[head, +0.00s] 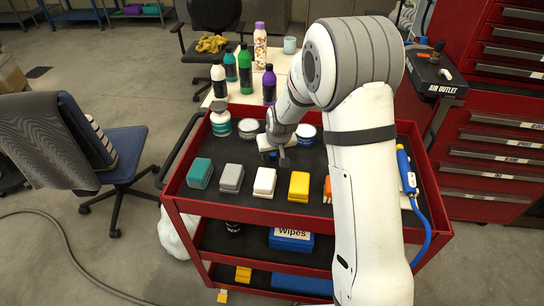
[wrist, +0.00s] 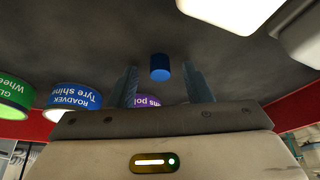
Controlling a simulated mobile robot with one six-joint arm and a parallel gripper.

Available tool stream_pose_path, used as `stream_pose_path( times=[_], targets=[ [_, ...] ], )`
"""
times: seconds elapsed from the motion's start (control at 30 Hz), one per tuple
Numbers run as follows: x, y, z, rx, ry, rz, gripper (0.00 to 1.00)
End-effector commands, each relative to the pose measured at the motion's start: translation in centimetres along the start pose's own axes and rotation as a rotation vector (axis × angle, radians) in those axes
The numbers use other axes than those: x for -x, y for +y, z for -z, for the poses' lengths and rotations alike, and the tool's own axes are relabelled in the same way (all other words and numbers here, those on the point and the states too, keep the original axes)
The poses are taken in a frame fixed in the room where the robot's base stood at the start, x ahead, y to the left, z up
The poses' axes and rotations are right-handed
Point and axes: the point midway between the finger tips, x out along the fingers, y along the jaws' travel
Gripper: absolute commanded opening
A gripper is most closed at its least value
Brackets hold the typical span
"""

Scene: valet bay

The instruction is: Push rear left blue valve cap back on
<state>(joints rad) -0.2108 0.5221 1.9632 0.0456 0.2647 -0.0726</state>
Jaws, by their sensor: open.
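A small blue valve cap (wrist: 160,67) stands on the dark tray mat in the wrist view, between and just beyond my fingertips. My gripper (wrist: 159,82) is open, with a finger on either side of the cap's line and no contact that I can see. In the head view my gripper (head: 276,153) is low over the top tray of the red cart (head: 300,203). The arm and gripper largely hide the cap there. No wheel or valve shows in either view.
Teal (head: 200,173), grey (head: 231,178), white (head: 264,182) and yellow (head: 298,186) blocks line the tray's front. Round tins (head: 249,128) stand behind. Bottles (head: 245,68) stand on a table beyond. An office chair (head: 60,145) is left, a red tool cabinet (head: 495,150) right.

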Motion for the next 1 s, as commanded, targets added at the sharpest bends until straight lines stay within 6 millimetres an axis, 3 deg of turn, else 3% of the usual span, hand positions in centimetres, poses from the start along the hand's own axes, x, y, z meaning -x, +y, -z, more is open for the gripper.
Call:
stream_pose_path(
  times=[0.33,0.87,1.0],
  targets=[
    [-0.07,-0.05,0.03,0.001,0.001,0.0,0.44],
    [-0.05,-0.1,0.03,0.002,0.001,0.001,0.01],
    [-0.05,-0.12,0.03,0.002,0.001,0.001,0.0]
  ],
)
